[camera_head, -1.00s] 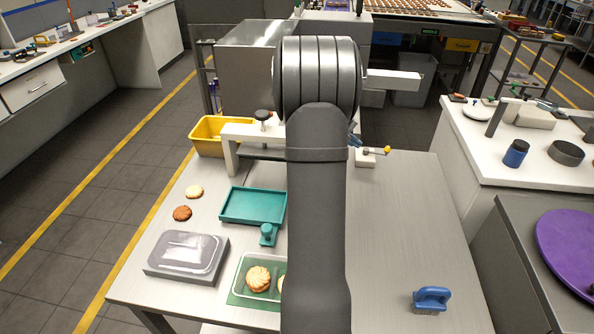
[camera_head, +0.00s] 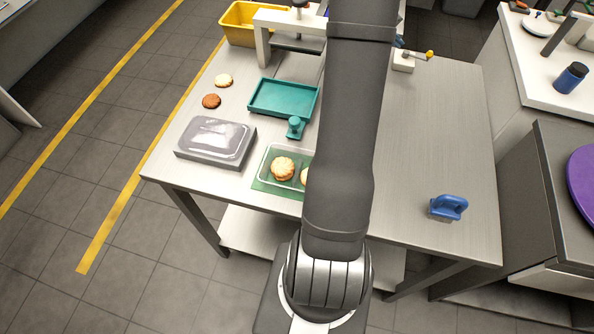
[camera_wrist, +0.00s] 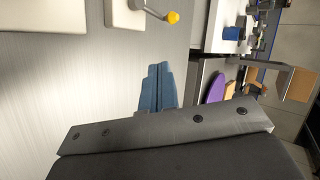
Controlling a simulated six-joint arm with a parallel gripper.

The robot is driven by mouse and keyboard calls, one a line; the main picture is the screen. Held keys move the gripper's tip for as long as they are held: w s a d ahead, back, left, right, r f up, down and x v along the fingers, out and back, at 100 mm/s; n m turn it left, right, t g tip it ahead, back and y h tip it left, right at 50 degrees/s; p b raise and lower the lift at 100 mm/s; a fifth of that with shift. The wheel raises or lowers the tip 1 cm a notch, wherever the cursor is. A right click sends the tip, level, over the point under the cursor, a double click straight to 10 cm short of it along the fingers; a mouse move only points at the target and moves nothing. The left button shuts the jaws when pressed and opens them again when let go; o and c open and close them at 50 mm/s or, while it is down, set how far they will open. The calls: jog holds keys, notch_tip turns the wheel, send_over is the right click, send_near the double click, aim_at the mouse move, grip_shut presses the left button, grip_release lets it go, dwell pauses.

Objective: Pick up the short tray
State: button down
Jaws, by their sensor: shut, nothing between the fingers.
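A shallow teal tray (camera_head: 283,113) lies on the metal table in the head view, left of my arm. A clear tray (camera_head: 268,150) with biscuits stands on a green mat (camera_head: 270,189) nearer the front edge, its right end hidden by my arm. A clear plastic tray shape (camera_head: 215,136) lies on a grey block (camera_head: 237,160) at the left edge. I cannot tell for certain which is the short tray. My gripper (camera_wrist: 158,72) shows blue fingers close together and empty in the wrist view, over bare table. In the head view my arm hides it.
A teal knobbed piece (camera_head: 295,128) stands by the teal tray. A blue handled tool (camera_head: 448,207) stands at the right front. A white frame (camera_head: 263,40) and yellow bin (camera_head: 238,24) are at the back. The right tabletop is mostly clear.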

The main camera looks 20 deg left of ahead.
jog(key=c, duration=2.2)
grip_release()
jog(key=c, duration=1.9)
grip_release()
